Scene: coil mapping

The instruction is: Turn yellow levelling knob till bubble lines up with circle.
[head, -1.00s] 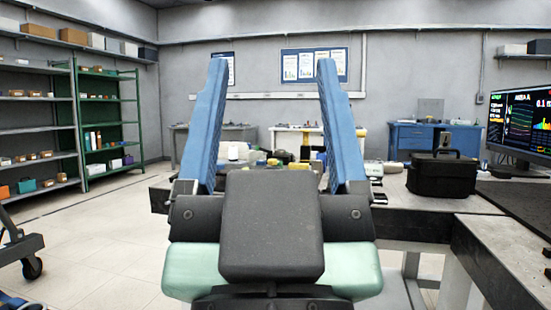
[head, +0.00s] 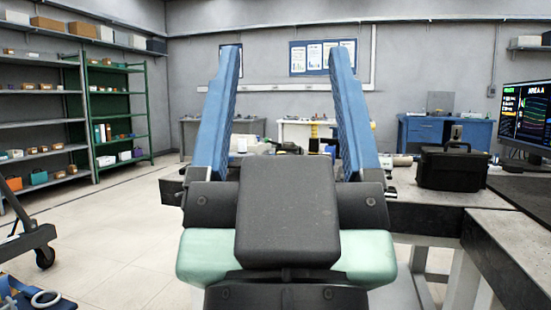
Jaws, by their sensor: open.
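My gripper (head: 286,50) fills the middle of the head view, seen from behind. Its two long blue fingers stand wide apart, and nothing is held between them. I cannot make out a yellow levelling knob, a bubble or a circle. Small items show between and behind the fingers on the bench, partly hidden by my gripper and too small to identify. A small yellow spot (head: 314,130) shows among them, but I cannot tell what it is.
A black case (head: 453,167) stands on the bench at right, by a monitor (head: 526,118). A grey bench corner (head: 512,232) juts in at lower right. Shelves (head: 118,110) line the left wall. A wheeled stand (head: 25,240) is at far left. Floor between is clear.

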